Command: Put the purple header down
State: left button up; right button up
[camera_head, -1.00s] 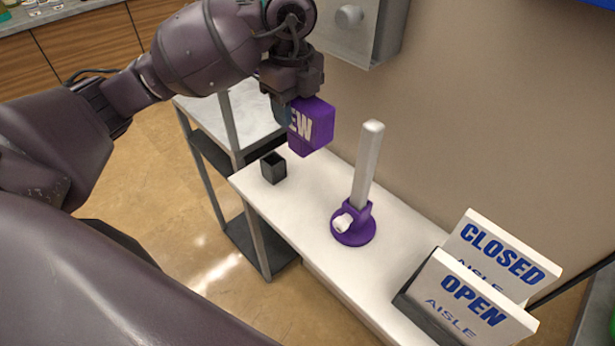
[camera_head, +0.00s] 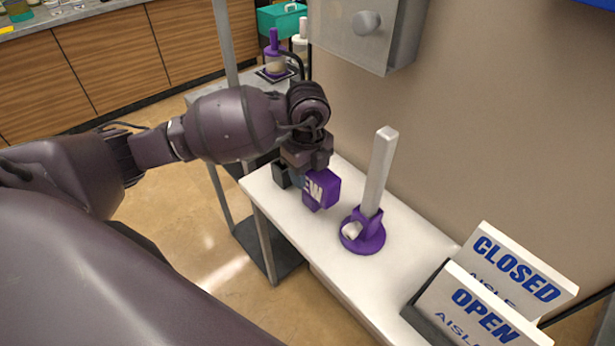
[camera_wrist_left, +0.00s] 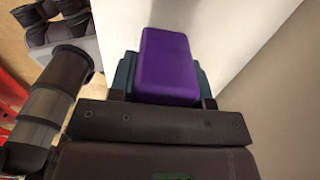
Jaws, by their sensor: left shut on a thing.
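The purple header (camera_head: 321,190) is a purple block with white lettering on its face. In the head view it is low over the white table, between a small black holder and the purple stand; I cannot tell whether it touches the tabletop. My left gripper (camera_head: 305,176) is shut on it from above. In the left wrist view the purple header (camera_wrist_left: 166,62) sits between the gripper's fingers (camera_wrist_left: 163,80), with the white tabletop behind it. My right gripper does not show.
The white table (camera_head: 335,262) also bears the small black holder (camera_head: 281,174), a purple round-based stand (camera_head: 363,238) with a white upright post (camera_head: 379,172), and OPEN and CLOSED signs (camera_head: 483,318) in a dark rack. A grey wall box (camera_head: 366,38) hangs above. Bare tabletop lies before the stand.

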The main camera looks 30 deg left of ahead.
pick_arm(q)
jog(key=shift+f, duration=0.9)
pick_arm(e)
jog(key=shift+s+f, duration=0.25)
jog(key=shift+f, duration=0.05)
pick_arm(q)
jog(key=shift+f, duration=0.15)
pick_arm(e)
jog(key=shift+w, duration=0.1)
pick_arm(q)
jog(key=o, duration=0.6)
jog(key=shift+o, duration=1.6)
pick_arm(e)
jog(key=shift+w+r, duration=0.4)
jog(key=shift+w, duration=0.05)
